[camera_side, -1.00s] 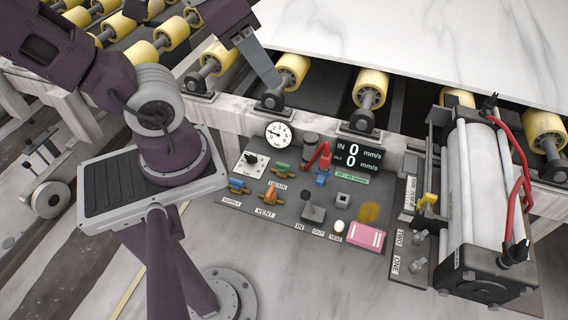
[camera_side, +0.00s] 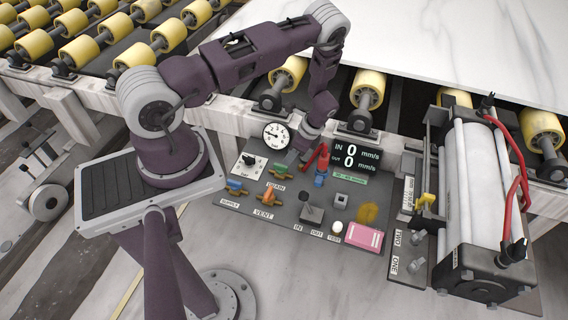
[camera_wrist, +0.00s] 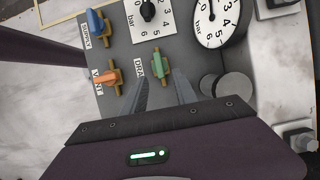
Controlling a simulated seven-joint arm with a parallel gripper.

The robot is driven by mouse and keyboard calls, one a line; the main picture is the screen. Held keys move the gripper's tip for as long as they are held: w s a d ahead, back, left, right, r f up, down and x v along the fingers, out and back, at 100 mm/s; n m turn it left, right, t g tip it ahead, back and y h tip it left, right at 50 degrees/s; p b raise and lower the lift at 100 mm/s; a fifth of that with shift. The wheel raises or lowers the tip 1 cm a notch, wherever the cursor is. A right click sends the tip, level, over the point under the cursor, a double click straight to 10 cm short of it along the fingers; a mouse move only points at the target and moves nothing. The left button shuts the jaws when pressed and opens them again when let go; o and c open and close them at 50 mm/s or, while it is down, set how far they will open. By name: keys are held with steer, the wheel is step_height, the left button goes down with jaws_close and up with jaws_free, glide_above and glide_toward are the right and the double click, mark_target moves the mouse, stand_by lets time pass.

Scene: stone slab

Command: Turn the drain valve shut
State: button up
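The drain valve has a green handle (camera_side: 280,168) on a brass body, beside the "DRAIN" label on the control panel. In the wrist view the green handle (camera_wrist: 158,66) lies roughly lengthwise along its brass body. My gripper (camera_side: 294,157) is over the panel, close to the drain valve on its right in the side view. In the wrist view my gripper (camera_wrist: 161,82) has its two fingers apart with nothing between them. They point toward the valve, short of the handle, which shows just beyond the gap between the tips. I cannot see any contact.
An orange vent valve (camera_wrist: 105,77) and blue supply valve (camera_wrist: 95,22) sit left of the drain valve. A pressure gauge (camera_side: 276,135), a dial knob (camera_wrist: 147,9) and a grey cylindrical knob (camera_wrist: 229,88) are close by.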

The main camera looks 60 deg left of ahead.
mark_target(284, 166)
steer(key=x, duration=0.6)
steer(key=shift+s+f, duration=0.1)
steer(key=shift+f, duration=0.05)
jaws_close()
